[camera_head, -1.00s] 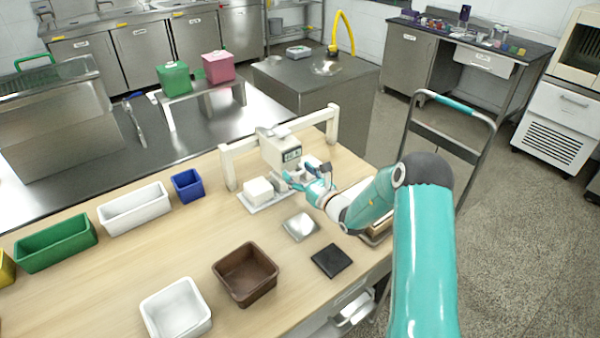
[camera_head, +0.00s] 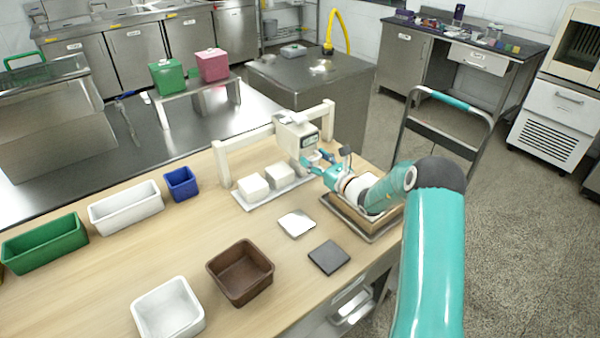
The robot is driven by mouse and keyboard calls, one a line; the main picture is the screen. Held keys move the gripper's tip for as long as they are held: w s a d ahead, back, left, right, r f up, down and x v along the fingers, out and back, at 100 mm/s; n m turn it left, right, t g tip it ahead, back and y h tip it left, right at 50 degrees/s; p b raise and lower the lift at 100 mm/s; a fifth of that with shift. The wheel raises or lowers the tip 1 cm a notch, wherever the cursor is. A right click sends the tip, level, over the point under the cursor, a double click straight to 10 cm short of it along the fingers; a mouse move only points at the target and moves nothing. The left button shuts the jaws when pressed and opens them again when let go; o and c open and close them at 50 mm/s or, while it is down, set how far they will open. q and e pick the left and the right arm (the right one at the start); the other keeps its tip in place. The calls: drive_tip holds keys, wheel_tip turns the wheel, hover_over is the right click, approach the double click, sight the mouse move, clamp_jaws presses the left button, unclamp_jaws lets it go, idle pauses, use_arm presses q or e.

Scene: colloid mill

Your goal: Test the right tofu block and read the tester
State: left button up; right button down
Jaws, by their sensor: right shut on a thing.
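Two white tofu blocks, the left one (camera_head: 253,187) and one right of it (camera_head: 280,175), sit on a pale tray (camera_head: 265,201) on the wooden table. The tester (camera_head: 293,138), a white box with a small dark display (camera_head: 309,140), is at the white rail frame (camera_head: 250,138), near the tray's right end. The display is too small to read. My right gripper (camera_head: 312,163) is shut at the tester's lower right side, and its fingers partly hide that area. I cannot tell whether anything lies under the tester. My left gripper is not in view.
A white card-like plate (camera_head: 297,223), a dark square pad (camera_head: 329,257), a brown bin (camera_head: 240,272) and a white bin (camera_head: 168,310) stand in front. Green, white and blue bins (camera_head: 181,184) line the left. The table's middle is clear.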

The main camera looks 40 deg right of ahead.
drive_tip(key=shift+s+d, duration=0.1)
drive_tip(key=shift+d, duration=0.9)
drive_tip(key=c, duration=0.6)
unclamp_jaws()
drive_tip(key=s, duration=0.4)
drive_tip(key=s+a, duration=0.1)
drive_tip(key=s, duration=0.7)
drive_tip(key=shift+a, duration=0.25)
